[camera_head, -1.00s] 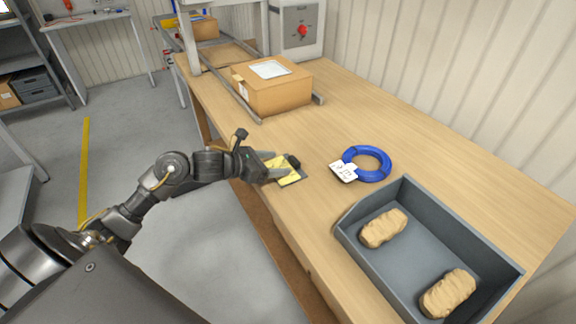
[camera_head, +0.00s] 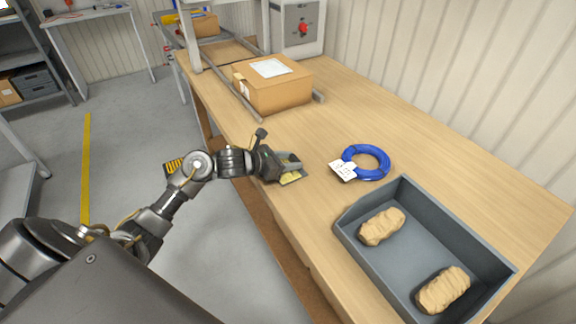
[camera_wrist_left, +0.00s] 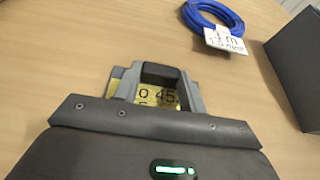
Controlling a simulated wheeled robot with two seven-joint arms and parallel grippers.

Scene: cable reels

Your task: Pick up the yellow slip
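The yellow slip (camera_head: 289,178) lies on a dark backing near the left edge of the wooden table, partly hidden by my left gripper (camera_head: 290,165). In the left wrist view the slip (camera_wrist_left: 156,95) shows the printed figures "0.45" between the two grey fingers of my left gripper (camera_wrist_left: 160,78). A dark block (camera_wrist_left: 161,70) lies between the fingertips. The fingers stand apart on either side of it; I cannot tell if they touch it. My right gripper is not in view.
A blue cable coil (camera_head: 367,162) with a white tag (camera_head: 342,170) lies right of the slip. A grey tray (camera_head: 413,257) with two tan lumps stands at the front right. A cardboard box (camera_head: 272,86) stands farther back. The table between box and coil is clear.

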